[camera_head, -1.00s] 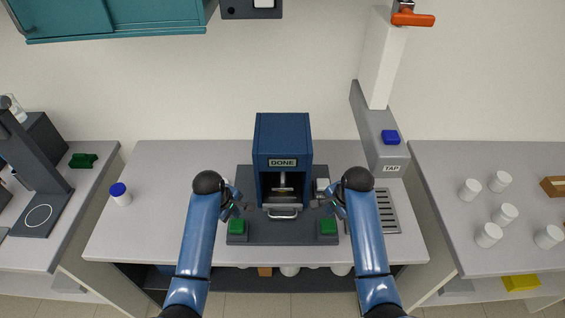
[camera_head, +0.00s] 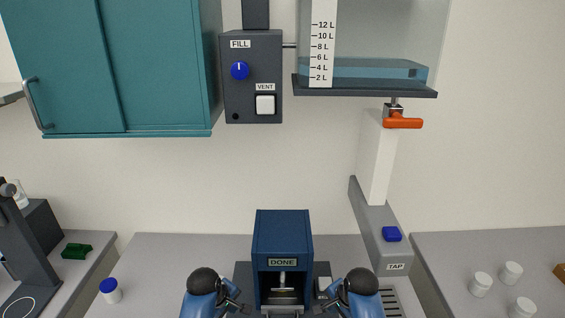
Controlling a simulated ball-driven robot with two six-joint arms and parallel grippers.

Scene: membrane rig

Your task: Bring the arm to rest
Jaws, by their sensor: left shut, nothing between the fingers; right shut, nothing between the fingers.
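My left gripper (camera_head: 235,302) is at the bottom of the view, just left of the blue rig housing marked DONE (camera_head: 282,230). My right gripper (camera_head: 327,302) is just right of that housing. Both are shut with nothing in them, and they stand apart from each other. Both blue arms are cut off by the bottom edge, so most of their links are hidden.
A FILL/VENT control box (camera_head: 252,77) and a water tank (camera_head: 365,72) with an orange valve handle (camera_head: 403,123) are on the wall. A teal cabinet (camera_head: 110,70) hangs left. A TAP block (camera_head: 392,256) stands right. A blue-capped jar (camera_head: 110,291) is at left.

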